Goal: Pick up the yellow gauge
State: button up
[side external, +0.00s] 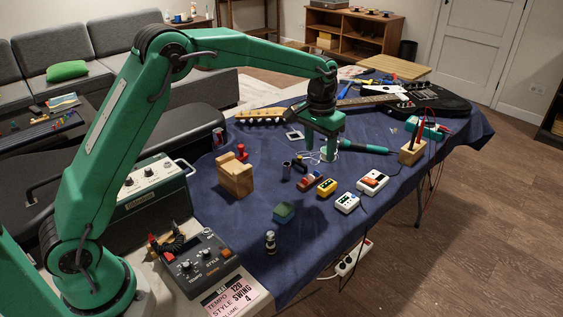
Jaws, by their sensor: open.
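The yellow gauge (327,187), a small yellow block with a dark face, lies on the blue cloth of the table (238,215), in the side external view. It sits between a red-brown item (311,180) and a white device (346,203). My gripper (319,151) is open, pointing down, above and behind the gauge as seen here. Its fingers are apart from the gauge. I cannot tell exactly how high they are over the cloth.
A white device with an orange mark (372,182) lies right of the gauge. A green box (284,212), a wooden block (234,176) and a screwdriver-like green tool (364,147) are around. A black guitar (428,101) lies at the back right.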

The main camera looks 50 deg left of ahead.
send_over(327, 184)
jog(key=shift+g, duration=0.4)
notch_tip(327, 184, down, 6)
jog(key=shift+s+f, duration=0.1)
jog(key=shift+f, duration=0.1)
jog(key=shift+f, duration=3.85)
jog(key=shift+c, duration=0.4)
jog(key=c, duration=1.1)
